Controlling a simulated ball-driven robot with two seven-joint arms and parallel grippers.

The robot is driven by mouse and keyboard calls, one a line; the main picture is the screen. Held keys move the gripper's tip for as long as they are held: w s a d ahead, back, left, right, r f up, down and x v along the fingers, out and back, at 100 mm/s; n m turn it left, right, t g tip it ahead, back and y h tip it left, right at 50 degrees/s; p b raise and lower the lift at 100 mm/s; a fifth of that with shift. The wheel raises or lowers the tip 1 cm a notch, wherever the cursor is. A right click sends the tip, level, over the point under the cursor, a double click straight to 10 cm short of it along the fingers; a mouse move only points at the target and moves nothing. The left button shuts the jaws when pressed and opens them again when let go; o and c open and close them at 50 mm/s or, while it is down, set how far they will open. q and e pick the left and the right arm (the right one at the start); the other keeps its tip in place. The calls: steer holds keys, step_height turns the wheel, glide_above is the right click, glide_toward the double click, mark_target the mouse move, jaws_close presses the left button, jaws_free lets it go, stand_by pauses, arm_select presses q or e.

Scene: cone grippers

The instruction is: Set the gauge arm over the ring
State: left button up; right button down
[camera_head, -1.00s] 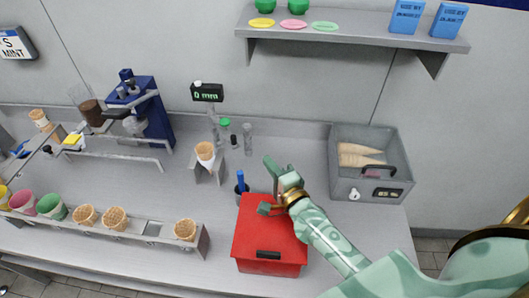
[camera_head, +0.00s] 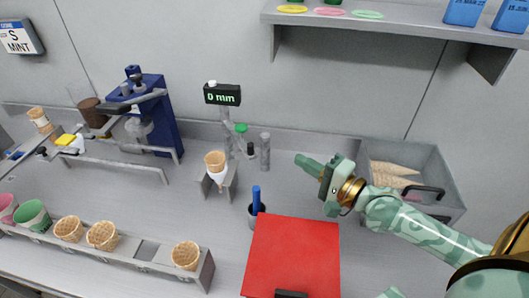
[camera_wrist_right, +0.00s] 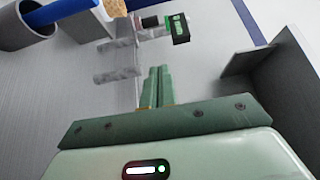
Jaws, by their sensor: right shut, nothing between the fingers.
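The gauge has a black display (camera_head: 222,94) reading "0 mm" on a grey post at the back of the bench. A green knob (camera_head: 241,128) and a small black-tipped part (camera_head: 250,149) show beside the post; I cannot tell exactly how the gauge arm is turned. A waffle cone (camera_head: 214,162) sits upright in a small grey stand (camera_head: 229,185) in front of the gauge; its ring is mostly hidden by the cone. My right gripper (camera_head: 302,160) is shut and empty, right of the gauge and apart from it. The wrist view shows its fingers together (camera_wrist_right: 158,84), pointing towards the gauge.
A red-lidded box (camera_head: 292,255) stands in front, with a dark cup (camera_head: 256,214) holding a blue-handled tool behind it. A grey bin (camera_head: 437,164) with cones is at right, behind my right arm. A rack (camera_head: 150,252) of cones is at front left. A shelf (camera_head: 400,32) overhangs the right.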

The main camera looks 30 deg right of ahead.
mark_target(252, 147)
steer(key=w+a, duration=0.6)
steer(key=w, duration=0.2)
steer(key=shift+b, duration=0.35)
steer(key=shift+f, duration=0.1)
steer(key=a+p, duration=0.2)
steer(key=shift+r+p, duration=0.35)
steer(key=shift+s+a+f, duration=0.1)
steer(key=shift+a+f, duration=0.1)
steer(key=shift+a, duration=0.25)
steer(key=shift+f, duration=0.15)
steer(key=shift+d, duration=0.1)
